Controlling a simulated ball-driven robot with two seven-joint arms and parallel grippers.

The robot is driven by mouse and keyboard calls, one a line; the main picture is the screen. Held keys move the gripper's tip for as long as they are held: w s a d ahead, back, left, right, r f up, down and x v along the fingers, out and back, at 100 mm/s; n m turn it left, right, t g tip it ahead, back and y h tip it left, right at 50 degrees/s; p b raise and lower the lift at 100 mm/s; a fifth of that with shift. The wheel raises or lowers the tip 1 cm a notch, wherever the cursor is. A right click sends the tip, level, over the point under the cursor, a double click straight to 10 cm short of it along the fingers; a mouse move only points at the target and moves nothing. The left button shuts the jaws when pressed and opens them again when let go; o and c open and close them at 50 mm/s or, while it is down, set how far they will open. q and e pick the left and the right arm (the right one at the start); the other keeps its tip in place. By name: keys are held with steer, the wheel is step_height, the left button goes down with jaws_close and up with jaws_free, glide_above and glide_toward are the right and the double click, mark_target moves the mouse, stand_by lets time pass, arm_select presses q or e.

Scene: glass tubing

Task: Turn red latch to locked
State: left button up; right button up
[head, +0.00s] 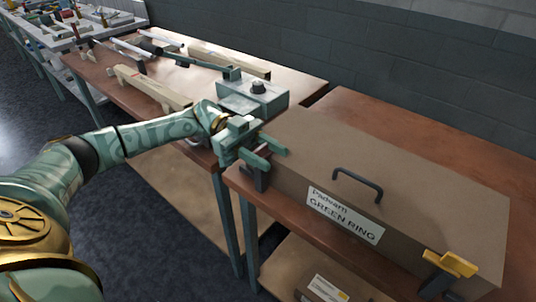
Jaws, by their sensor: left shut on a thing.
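A long brown case (410,190) lies on the right-hand table, with a white label reading GREEN RING (344,215) on its front. My left gripper (262,152) is at the case's left front corner, shut on a latch there. A dark latch bracket (261,179) shows just below the fingers; the latch's handle is hidden by the gripper, and I see no red. A yellow latch (450,264) sits at the case's right front corner on a similar dark bracket. My right gripper is not in view.
A dark handle (358,184) stands up from the case's top. Wooden beams (150,88) and tools lie on the left table. A carton (328,290) sits on the shelf below.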

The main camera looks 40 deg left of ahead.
arm_select(q)
steer(key=o, duration=1)
steer(key=b, duration=0.2)
glide_toward(258, 150)
steer(key=d, duration=0.4)
steer(key=shift+w+f, duration=0.3)
steer(key=shift+s+d+f, duration=0.1)
